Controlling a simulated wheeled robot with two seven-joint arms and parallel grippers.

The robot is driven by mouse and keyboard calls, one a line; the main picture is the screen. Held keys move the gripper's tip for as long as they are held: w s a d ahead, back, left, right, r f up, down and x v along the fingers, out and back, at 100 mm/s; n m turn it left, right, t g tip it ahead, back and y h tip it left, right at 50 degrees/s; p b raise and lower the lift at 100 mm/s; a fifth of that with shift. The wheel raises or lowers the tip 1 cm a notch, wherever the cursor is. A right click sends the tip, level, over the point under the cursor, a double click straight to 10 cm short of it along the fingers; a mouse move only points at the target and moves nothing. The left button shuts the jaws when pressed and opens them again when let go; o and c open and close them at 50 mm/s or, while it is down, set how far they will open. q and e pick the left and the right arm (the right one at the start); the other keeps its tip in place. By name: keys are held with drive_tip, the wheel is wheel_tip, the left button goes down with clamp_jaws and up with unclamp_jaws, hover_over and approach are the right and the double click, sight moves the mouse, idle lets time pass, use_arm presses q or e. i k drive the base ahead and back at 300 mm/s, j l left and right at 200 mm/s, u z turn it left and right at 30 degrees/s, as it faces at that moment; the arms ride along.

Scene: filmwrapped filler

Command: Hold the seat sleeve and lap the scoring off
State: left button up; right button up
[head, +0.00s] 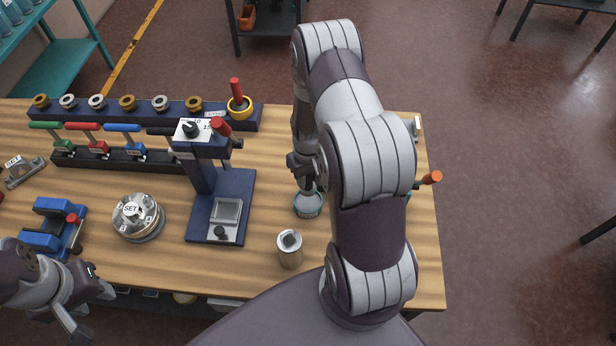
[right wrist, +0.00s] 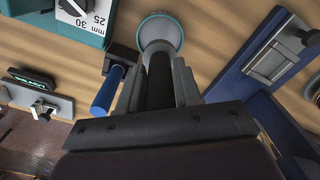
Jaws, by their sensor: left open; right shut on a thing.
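My right gripper (head: 303,165) is shut on a dark upright handle (right wrist: 160,85), which shows between its fingers in the right wrist view. The handle's far end is at a round grey-faced, teal-rimmed piece (right wrist: 160,33); in the head view this teal-rimmed piece (head: 308,205) is at the table, right of the blue press. I cannot tell whether it is a dish or part of the tool. A short metal cylinder (head: 289,248) stands upright nearby, possibly the seat sleeve. My left gripper (head: 88,312) is open and empty at the front left table edge.
A blue press (head: 222,205) stands mid-table. Left of it are a round dial marked SET (head: 138,216) and a blue vise (head: 52,228). Coloured levers (head: 82,138) and a ring rack (head: 145,110) line the back. My right arm hides much of the table's right side.

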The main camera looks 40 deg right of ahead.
sight(290, 244)
drive_tip(key=k, duration=1.5)
